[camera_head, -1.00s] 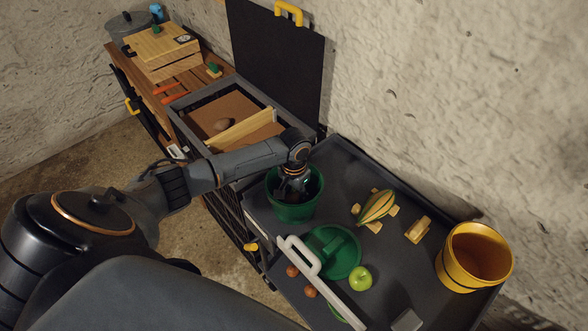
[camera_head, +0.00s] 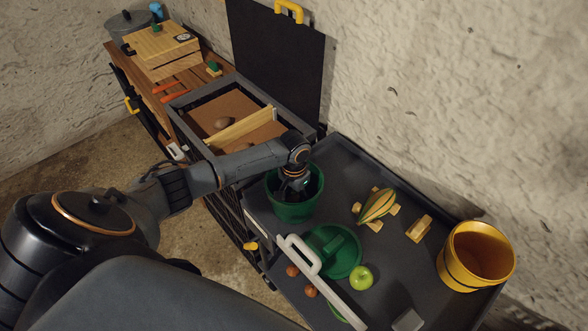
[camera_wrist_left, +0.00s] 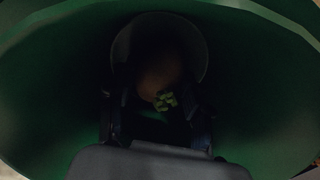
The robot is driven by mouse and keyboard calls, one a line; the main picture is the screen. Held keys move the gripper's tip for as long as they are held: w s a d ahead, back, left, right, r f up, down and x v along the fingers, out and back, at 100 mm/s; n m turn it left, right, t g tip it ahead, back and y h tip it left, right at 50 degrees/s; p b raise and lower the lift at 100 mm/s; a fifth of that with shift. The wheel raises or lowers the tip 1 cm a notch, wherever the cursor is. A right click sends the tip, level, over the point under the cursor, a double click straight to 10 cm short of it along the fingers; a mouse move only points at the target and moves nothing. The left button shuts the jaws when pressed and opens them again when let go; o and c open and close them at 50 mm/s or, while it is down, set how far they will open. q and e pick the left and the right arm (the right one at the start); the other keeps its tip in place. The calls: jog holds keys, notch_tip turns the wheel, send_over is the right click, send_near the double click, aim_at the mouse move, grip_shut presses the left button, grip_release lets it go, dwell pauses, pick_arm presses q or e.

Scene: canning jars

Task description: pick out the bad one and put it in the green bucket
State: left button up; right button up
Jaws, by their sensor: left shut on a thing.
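The green bucket (camera_head: 296,211) stands on the dark worktop, open side up. My left gripper (camera_head: 293,190) reaches down inside it. In the left wrist view, the bucket's green wall (camera_wrist_left: 60,90) surrounds my left gripper (camera_wrist_left: 155,115). It is shut on a dim brownish round thing (camera_wrist_left: 158,72) with a small green tuft. The inside is dark, so the thing's exact kind and its contact with the bottom cannot be told. My right gripper does not show.
A yellow bucket (camera_head: 476,255) stands right. A brown round thing (camera_head: 221,123) lies in the divided crate (camera_head: 179,121).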

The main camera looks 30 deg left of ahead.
aim_at(294, 196)
pick_arm(q)
jog(key=shift+f, duration=0.2)
dwell(0.5)
jog(key=o, duration=0.8)
jog(key=shift+o, duration=0.2)
notch_tip(294, 196, up, 12)
